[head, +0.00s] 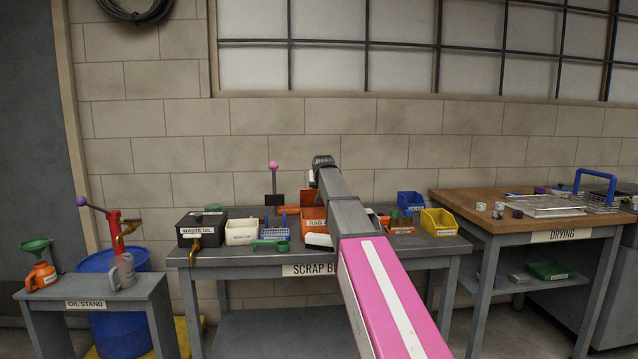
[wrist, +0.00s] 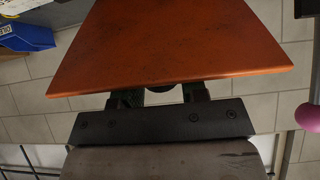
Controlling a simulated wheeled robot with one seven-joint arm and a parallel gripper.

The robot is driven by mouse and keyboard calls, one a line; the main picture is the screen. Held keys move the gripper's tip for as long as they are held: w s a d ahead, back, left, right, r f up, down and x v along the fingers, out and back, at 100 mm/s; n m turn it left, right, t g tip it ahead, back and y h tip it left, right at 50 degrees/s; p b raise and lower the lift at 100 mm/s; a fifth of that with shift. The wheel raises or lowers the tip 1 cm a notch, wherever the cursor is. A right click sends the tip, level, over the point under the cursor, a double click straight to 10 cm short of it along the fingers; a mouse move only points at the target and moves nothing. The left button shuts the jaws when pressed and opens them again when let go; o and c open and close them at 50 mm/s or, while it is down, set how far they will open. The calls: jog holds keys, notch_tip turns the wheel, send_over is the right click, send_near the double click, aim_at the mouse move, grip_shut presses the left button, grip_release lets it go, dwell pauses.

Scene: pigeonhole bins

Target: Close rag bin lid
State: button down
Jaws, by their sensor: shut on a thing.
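The orange rag bin (head: 316,225), with its label partly covered by my arm, stands on the scrap bench near the middle of the head view. An orange panel rises at its back and appears to be its lid, raised. In the wrist view the lid (wrist: 170,45) is a broad flat orange panel filling the upper middle. My gripper (wrist: 162,96) is at the panel's near edge, shut on it; the fingertips are partly hidden by the panel. In the head view my arm hides the fingers and the bin's right side.
The scrap bench (head: 255,258) also holds a black waste oil box (head: 203,226), a white bin (head: 241,232), a blue basket (head: 275,233) and a yellow bin (head: 438,222). A pink-knobbed post (head: 273,166) stands just left of the rag bin. A brick wall is close behind.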

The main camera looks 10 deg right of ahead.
jog(key=shift+s+f+t, duration=1.2)
jog(key=shift+s+t, duration=0.1)
jog(key=shift+s, duration=0.15)
jog(key=s+f, duration=0.3)
jog(key=f, duration=0.3)
jog(key=shift+a, duration=0.15)
jog(key=c, duration=0.7)
grip_release()
jog(key=shift+o, duration=0.2)
jog(key=v, duration=1)
jog(key=shift+s+r, duration=0.2)
jog(key=shift+s, duration=0.1)
jog(key=shift+a, duration=0.1)
